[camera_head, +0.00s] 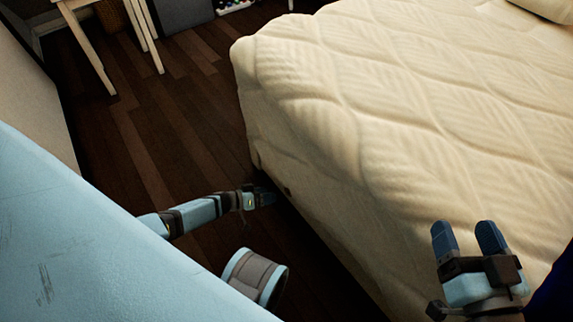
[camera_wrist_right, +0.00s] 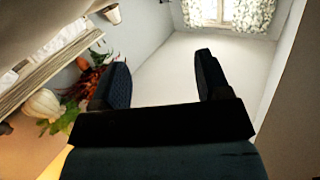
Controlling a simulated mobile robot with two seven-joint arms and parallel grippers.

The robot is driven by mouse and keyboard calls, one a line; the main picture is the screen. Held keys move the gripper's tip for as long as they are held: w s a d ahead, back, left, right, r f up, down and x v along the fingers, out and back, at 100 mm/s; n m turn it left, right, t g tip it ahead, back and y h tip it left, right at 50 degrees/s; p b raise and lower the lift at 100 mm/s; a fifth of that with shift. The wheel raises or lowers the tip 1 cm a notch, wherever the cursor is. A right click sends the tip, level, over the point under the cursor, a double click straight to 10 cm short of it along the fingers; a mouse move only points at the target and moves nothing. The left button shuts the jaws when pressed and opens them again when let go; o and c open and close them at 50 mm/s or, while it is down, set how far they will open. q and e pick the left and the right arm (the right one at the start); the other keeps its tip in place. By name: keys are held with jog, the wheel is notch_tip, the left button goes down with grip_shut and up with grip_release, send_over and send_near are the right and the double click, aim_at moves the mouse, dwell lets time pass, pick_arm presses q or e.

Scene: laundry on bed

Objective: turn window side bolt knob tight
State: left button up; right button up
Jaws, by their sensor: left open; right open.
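No bolt knob can be made out in either view. A window (camera_wrist_right: 225,12) with patterned curtains shows far off at the top of the right wrist view. My right gripper (camera_head: 467,232) is open and empty above the bed at the lower right of the head view. Its two fingers also stand apart in the right wrist view (camera_wrist_right: 162,85), with nothing between them. My left gripper (camera_head: 268,197) is low beside the bed's side, near the middle of the head view. It is open, small and partly dark against the floor.
A bed with a cream quilted cover (camera_head: 400,110) fills the right. Dark wooden floor (camera_head: 170,130) is clear at the left. A pale wooden-legged piece of furniture (camera_head: 90,50) stands at the back left. Red flowers (camera_wrist_right: 95,80) and a white pumpkin (camera_wrist_right: 42,104) show in the wrist view.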

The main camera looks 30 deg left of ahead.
aim_at(287, 191)
pick_arm(q)
jog(key=b+x, duration=0.3)
jog(key=x, duration=0.5)
pick_arm(e)
jog(key=shift+w+d+n+t, duration=0.25)
jog(key=shift+w+n+t, duration=0.15)
jog(key=shift+n, duration=0.2)
jog(key=shift+w+d+n+t, duration=0.3)
jog(key=shift+w+n, duration=0.2)
jog(key=shift+n, duration=0.1)
pick_arm(q)
jog(key=shift+w+d, duration=0.1)
pick_arm(e)
jog(key=shift+r+y, duration=0.4)
jog(key=shift+r, duration=0.05)
pick_arm(q)
jog(key=c, duration=0.9)
pick_arm(e)
jog(key=shift+f, duration=0.1)
